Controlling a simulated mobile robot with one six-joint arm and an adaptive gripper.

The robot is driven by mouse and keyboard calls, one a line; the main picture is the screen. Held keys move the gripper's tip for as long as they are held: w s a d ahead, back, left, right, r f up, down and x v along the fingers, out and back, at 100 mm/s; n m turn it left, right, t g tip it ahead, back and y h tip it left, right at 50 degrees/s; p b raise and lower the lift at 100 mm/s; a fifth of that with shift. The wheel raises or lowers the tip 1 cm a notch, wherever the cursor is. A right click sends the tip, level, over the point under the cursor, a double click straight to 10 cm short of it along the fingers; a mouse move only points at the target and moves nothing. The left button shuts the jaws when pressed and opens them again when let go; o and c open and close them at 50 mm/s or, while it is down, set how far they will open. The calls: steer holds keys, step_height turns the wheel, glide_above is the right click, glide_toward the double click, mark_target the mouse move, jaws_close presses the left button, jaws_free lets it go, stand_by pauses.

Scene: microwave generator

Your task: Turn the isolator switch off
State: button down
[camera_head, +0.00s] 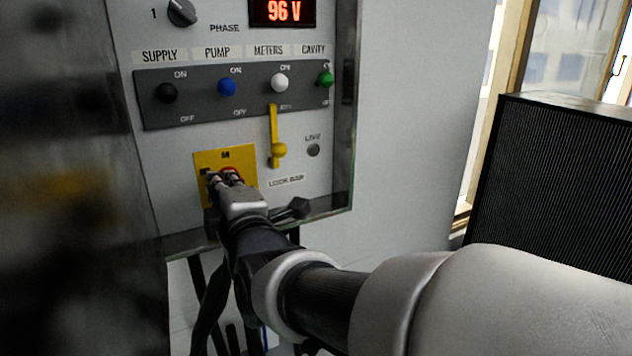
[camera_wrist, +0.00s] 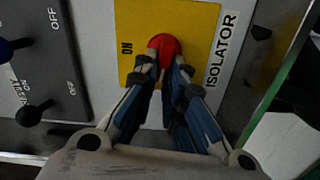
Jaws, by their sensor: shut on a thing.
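The isolator switch is a red rotary knob (camera_wrist: 163,47) on a yellow plate (camera_wrist: 198,22) labelled ISOLATOR. The word ON shows on the plate beside the knob in the wrist view. In the head view the yellow plate (camera_head: 242,157) sits low on the grey panel, with only part of the red knob (camera_head: 229,170) showing. My gripper (camera_wrist: 164,72) is shut on the red knob, its fingertips on either side of it. The gripper (camera_head: 226,178) also covers the lower part of the plate in the head view. The knob's exact pointing is partly hidden by the fingers.
Above is a dark strip (camera_head: 200,108) with black, blue, white and green toggles. A yellow lever (camera_head: 276,135) hangs right of the isolator plate. A red display (camera_head: 284,11) reads 96 V. The panel's metal frame edge (camera_head: 344,190) and a black ribbed box (camera_head: 550,170) lie to the right.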

steer(key=shift+f+n, duration=0.1)
steer(key=shift+n, duration=0.7)
steer(key=c, duration=1.7)
jaws_free()
steer(key=shift+o, duration=0.2)
steer(key=v, duration=1.2)
steer(key=shift+f, duration=0.15)
